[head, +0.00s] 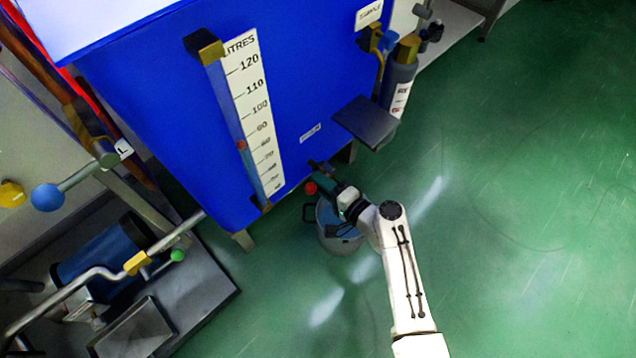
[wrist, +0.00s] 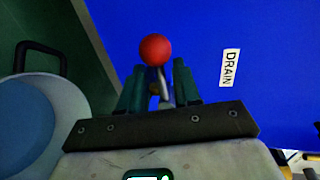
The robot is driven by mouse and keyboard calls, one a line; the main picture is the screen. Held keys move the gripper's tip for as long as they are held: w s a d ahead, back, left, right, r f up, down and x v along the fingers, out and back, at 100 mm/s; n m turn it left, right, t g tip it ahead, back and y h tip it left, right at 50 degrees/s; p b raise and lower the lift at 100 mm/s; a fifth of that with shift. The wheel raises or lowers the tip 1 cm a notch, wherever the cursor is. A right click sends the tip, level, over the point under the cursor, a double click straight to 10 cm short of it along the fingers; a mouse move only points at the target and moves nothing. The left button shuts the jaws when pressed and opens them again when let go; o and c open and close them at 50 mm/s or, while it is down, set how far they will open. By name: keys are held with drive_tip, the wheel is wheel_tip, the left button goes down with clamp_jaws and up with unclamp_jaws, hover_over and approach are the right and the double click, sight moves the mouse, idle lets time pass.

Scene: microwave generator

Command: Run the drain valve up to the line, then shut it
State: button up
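The blue tank (head: 170,100) carries a white LITRES scale (head: 254,105) with a sight tube (head: 224,95) on its left. A small red mark (head: 241,145) sits on the tube at roughly the 70 to 80 figures; the exact liquid level is too small to read. The drain valve's red ball knob (head: 311,188) is low at the tank's front. My gripper (head: 328,182) is beside it. In the wrist view the red knob (wrist: 155,49) is just beyond my fingertips (wrist: 159,75). Its thin stem lies between the fingers, with gaps visible. A DRAIN label (wrist: 229,68) is to the right.
A bucket (head: 338,243) stands on the floor under the valve; its rim shows in the wrist view (wrist: 82,105). A dark shelf (head: 366,121) juts from the tank at right. Pipes and a blue motor (head: 100,255) are at left. Green floor at right is clear.

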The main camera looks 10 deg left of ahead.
drive_tip(key=shift+x, duration=0.9)
clamp_jaws()
drive_tip(key=shift+s, duration=0.1)
